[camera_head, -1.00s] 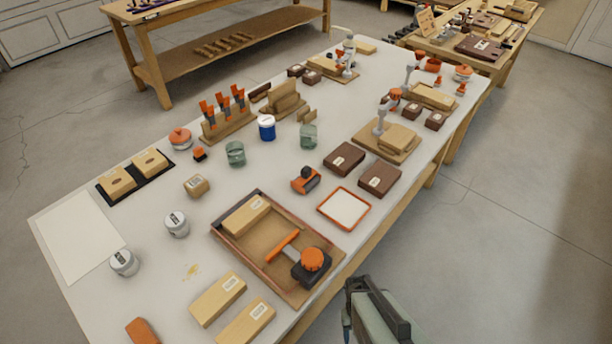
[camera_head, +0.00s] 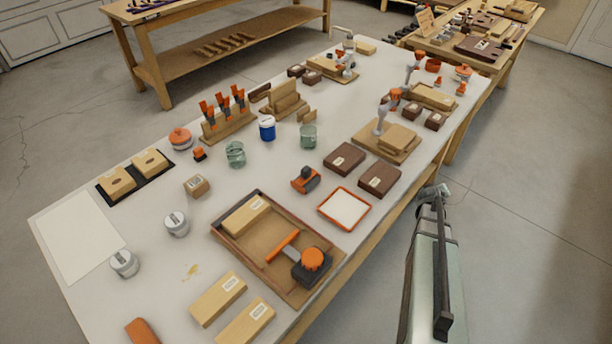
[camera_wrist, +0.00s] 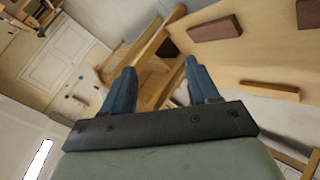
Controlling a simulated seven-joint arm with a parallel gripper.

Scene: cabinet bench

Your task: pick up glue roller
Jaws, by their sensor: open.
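A tool with an orange bar handle and a black body with a round orange top (camera_head: 312,260) lies in the shallow brown wooden tray (camera_head: 222,236) at the table's front. It looks like the glue roller, but I cannot tell for certain. A smaller orange and black tool (camera_head: 305,180) sits on the table behind the tray. My gripper (camera_head: 433,192) is beyond the table's right edge, apart from both tools. In the wrist view my gripper (camera_wrist: 155,82) shows two blue-grey fingers spread apart with nothing between them. Neither tool is recognisable there.
An orange-rimmed white tray (camera_head: 344,208) and dark brown boxes (camera_head: 380,179) lie near the table's right edge. Wooden blocks (camera_head: 218,298) lie in front of the brown tray. Glass jars, cans and clamps stand farther back. The floor right of the table is clear.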

